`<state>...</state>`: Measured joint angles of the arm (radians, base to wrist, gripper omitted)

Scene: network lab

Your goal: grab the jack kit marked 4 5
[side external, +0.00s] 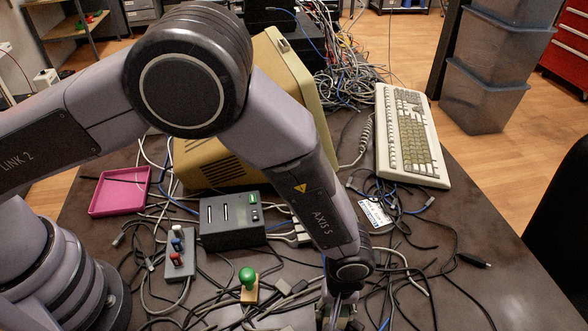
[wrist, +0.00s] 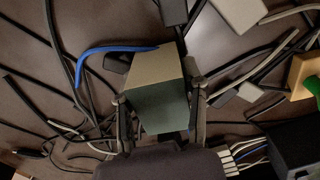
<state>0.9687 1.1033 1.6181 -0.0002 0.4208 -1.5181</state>
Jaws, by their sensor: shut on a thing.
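In the wrist view my gripper (wrist: 160,105) has one finger against each side of a small box (wrist: 160,108) with a beige upper face and a dark grey-green near face. It is shut on this box. No 4 5 marking can be read on it, so I cannot tell from print whether it is the jack kit. In the side view my gripper (side external: 340,305) is low over the front of the table, among cables at the bottom edge. The box is mostly hidden there by the gripper and the frame edge.
A grey slotted box (side external: 230,222), a small knob panel (side external: 179,256) and a green-knobbed wooden block (side external: 248,287) stand to the left. A pink tray (side external: 104,209), beige computer (side external: 285,75) and keyboard (side external: 408,135) lie further back. Loose cables cover much of the table.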

